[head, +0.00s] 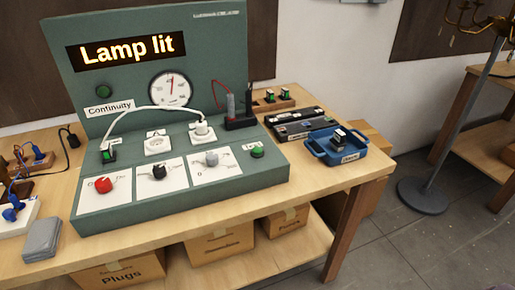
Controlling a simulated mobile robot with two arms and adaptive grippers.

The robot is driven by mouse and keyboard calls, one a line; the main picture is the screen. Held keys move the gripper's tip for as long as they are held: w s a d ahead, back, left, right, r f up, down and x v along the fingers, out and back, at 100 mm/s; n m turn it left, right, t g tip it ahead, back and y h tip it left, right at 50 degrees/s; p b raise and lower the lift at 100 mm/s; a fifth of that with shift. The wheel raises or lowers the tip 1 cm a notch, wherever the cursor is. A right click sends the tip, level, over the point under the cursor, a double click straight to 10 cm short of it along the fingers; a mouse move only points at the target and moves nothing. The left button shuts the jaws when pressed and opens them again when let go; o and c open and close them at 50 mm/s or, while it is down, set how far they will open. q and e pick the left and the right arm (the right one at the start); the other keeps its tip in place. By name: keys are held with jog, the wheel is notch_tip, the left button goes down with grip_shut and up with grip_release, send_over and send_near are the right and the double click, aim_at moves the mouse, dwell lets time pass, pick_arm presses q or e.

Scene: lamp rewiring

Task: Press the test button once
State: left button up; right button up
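A green test panel stands on the wooden table; its upright back carries a display (127,49) reading "Lamp lit" in glowing letters. A round green button (257,153) sits at the right of the sloped front, below a small white label too small to read surely; it is probably the test button. Nothing covers it. A red knob (103,185), a black knob (159,173) and a grey knob (211,159) sit on white dial plates to its left. Neither of my grippers is in view.
A white cable (150,108) arches from a green-topped piece (109,155) to a plug in the right socket (202,132). A blue tray (375,155) and a dark case (299,123) lie right of the panel.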

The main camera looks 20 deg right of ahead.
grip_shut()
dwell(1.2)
